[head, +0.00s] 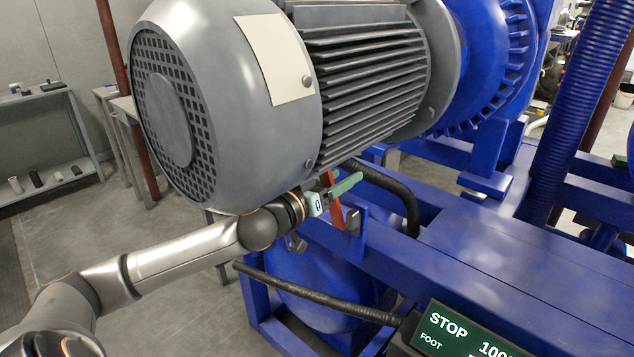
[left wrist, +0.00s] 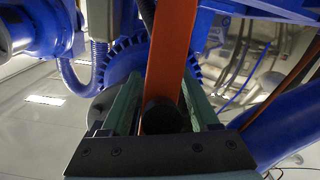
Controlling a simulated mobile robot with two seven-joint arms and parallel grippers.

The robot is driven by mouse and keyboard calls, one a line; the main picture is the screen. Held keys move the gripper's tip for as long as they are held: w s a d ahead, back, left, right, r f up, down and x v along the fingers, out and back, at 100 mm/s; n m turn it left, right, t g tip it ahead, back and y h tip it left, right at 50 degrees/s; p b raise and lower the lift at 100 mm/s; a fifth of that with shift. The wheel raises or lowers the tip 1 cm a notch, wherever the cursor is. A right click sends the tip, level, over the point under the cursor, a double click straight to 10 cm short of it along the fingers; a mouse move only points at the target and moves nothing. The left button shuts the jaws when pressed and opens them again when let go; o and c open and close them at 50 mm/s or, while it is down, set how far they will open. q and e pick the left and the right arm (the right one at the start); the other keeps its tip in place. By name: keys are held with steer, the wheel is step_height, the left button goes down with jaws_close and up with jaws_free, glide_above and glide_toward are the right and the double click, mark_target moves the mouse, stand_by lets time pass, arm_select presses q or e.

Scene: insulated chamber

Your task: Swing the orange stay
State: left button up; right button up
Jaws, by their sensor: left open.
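The orange stay (head: 335,214) is a narrow flat bar beside the blue frame, just under the grey motor. In the left wrist view the stay (left wrist: 177,45) runs from the top edge down between my green fingers. My left gripper (head: 343,190) is at the stay, reaching in from the left below the motor. It is open, and in the left wrist view its fingers (left wrist: 164,82) stand on either side of the bar with gaps showing. A dark round piece (left wrist: 161,115) sits between the fingers at the bar's near end. My right gripper is not in view.
The large grey motor (head: 215,110) hangs close above my left wrist. The blue frame (head: 480,250) fills the right, with a black hose (head: 320,307) below. A dark display box (head: 460,335) reading STOP stands at the front. Open floor lies to the left.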

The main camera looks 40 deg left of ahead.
mark_target(325, 185)
arm_select(q)
steer(key=s, duration=0.3)
steer(key=shift+s+a+r, duration=0.1)
steer(key=shift+r, duration=0.05)
steer(key=shift+s+b, duration=0.35)
steer(key=shift+s, duration=0.35)
steer(key=shift+s+a+r, duration=0.1)
steer(key=shift+s, duration=1.25)
steer(key=shift+s+a, duration=0.1)
steer(key=shift+s, duration=1.2)
